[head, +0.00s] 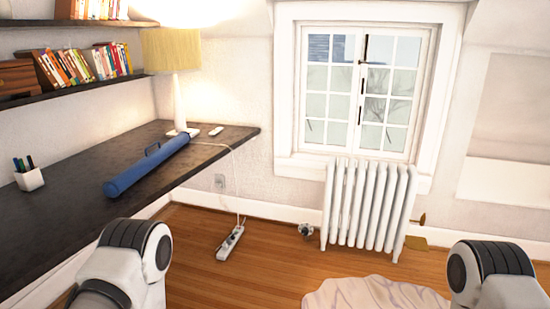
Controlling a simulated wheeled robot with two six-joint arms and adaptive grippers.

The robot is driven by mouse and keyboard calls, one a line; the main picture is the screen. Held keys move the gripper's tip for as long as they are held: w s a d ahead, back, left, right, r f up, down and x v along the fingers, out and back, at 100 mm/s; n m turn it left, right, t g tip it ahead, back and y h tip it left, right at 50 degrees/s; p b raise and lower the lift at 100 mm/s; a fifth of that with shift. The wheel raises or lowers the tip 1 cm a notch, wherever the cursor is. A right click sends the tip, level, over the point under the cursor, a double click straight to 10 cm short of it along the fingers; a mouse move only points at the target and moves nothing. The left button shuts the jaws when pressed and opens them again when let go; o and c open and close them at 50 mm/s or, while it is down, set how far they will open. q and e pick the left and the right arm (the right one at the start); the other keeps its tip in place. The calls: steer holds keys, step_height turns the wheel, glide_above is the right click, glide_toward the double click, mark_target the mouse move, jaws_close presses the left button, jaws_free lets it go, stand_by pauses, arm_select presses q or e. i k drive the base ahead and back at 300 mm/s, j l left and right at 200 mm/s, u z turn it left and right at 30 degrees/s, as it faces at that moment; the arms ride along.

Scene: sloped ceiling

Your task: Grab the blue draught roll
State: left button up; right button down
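The blue draught roll (146,169) lies on the dark desk (75,170) at the left, a long tube with a strap-like handle on top. It runs diagonally from the front edge of the desk back towards the lamp. My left arm shows at the lower left and my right arm at the lower right, both only as white and black links. Neither gripper is in view. Nothing touches the roll except the desk under it.
A lit lamp (179,105) and a small white object (216,131) stand behind the roll. A white pen cup (29,178) is at the left.

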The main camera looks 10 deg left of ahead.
mark_target(112, 188)
steer(key=i, duration=1.25)
steer(key=i+l+u, duration=0.15)
steer(key=i, duration=1.05)
